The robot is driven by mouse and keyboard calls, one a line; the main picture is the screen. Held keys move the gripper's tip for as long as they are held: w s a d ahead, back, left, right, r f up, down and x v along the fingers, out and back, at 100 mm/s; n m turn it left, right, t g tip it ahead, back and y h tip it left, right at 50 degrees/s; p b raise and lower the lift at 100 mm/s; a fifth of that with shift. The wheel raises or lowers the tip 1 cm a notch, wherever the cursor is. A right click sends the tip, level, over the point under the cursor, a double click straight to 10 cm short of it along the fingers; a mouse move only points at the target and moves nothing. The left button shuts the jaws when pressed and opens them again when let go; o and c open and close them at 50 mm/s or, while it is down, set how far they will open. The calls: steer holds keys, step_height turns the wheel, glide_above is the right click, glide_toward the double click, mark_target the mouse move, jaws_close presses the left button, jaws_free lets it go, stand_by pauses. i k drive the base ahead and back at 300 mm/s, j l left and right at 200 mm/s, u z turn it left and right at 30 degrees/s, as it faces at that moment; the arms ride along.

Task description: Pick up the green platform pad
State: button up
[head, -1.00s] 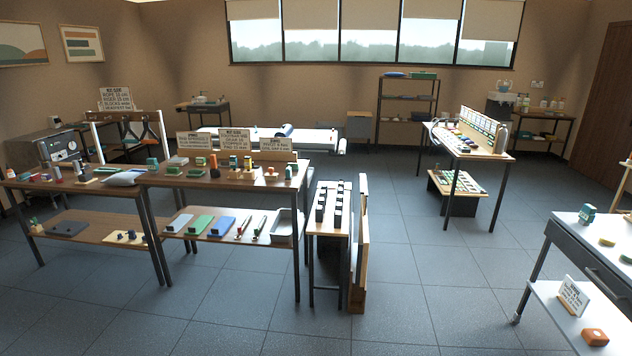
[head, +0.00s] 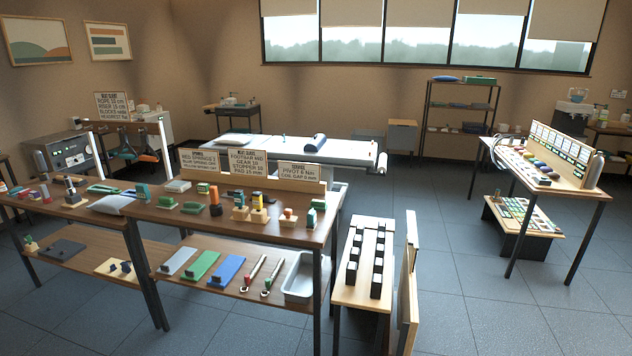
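A flat green pad (head: 203,264) lies on the lower shelf (head: 225,290) of the middle table. It has a small raised block at its near end. A grey pad (head: 177,261) lies to its left and a blue pad (head: 226,270) to its right, close beside it. The table's top overhangs the shelf, but the green pad shows clearly from the front. Smaller green pieces lie on the tabletop, such as a flat one (head: 194,208). My gripper is not in view.
Two long-handled tools (head: 251,273) and a pale tray (head: 300,278) lie right of the pads. A narrow rack of black blocks (head: 365,260) and an upright board (head: 408,285) stand right of the table. Grey floor (head: 460,310) is open at the right.

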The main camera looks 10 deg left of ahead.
mark_target(198, 269)
steer(key=i+j+u, duration=0.15)
steer(key=i+u, duration=0.3)
steer(key=i, duration=0.15)
steer(key=i+u, duration=0.4)
steer(key=i, duration=0.2)
steer(key=i+l+u, duration=0.25)
steer(key=i+u, duration=0.2)
steer(key=i+j, duration=0.15)
steer(key=i, duration=0.35)
steer(key=i+j, duration=0.2)
steer(key=i, duration=0.3)
steer(key=i+j+u, duration=0.1)
steer(key=i, duration=0.4)
steer(key=i+j+z, duration=0.2)
steer(key=i+j, duration=0.25)
steer(key=j, duration=0.2)
steer(key=i+j+z, duration=0.25)
steer(key=j, duration=0.4)
steer(key=i, duration=0.1)
